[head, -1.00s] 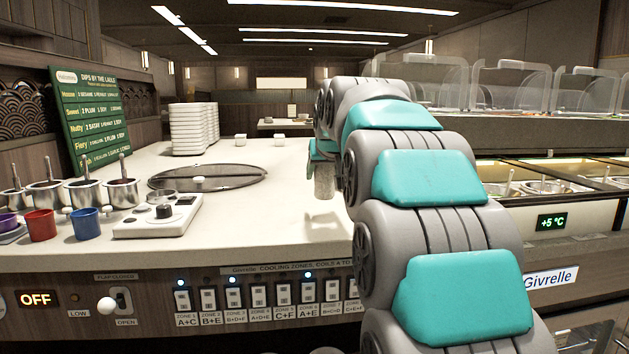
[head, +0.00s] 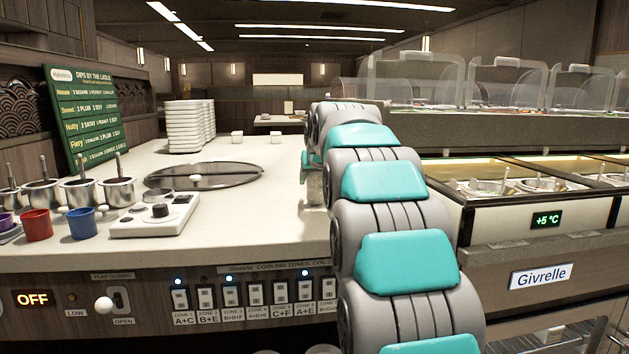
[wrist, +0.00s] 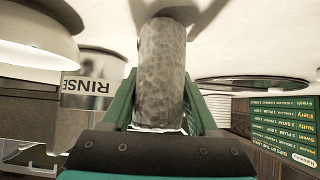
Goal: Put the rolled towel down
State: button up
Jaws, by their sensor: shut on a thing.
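The rolled towel (wrist: 162,75) is a grey, mottled cylinder between the green fingers of my gripper (wrist: 160,108) in the wrist view. My gripper is shut on it. In the head view the towel (head: 316,188) hangs upright below my gripper (head: 313,162), over the pale counter (head: 250,222), right of the round dark-rimmed lid. A dark shadow lies at the towel's far end in the wrist view. I cannot tell whether its lower end touches the counter. My arm hides the counter to the right of it.
The round lid (head: 205,176), a white control box (head: 155,216), red cup (head: 37,225) and blue cup (head: 83,223) stand to the left. A stack of white dishes (head: 185,127) is behind. Sauce wells (head: 535,185) lie right. Counter in front of the towel is clear.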

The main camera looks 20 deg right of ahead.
jog(key=shift+f, duration=0.3)
jog(key=o, duration=1.4)
jog(key=shift+r, duration=0.1)
jog(key=shift+s+r, duration=0.15)
jog(key=v, duration=1.1)
jog(key=shift+s+a+r, duration=0.1)
jog(key=shift+s+r, duration=0.1)
jog(key=shift+s, duration=0.1)
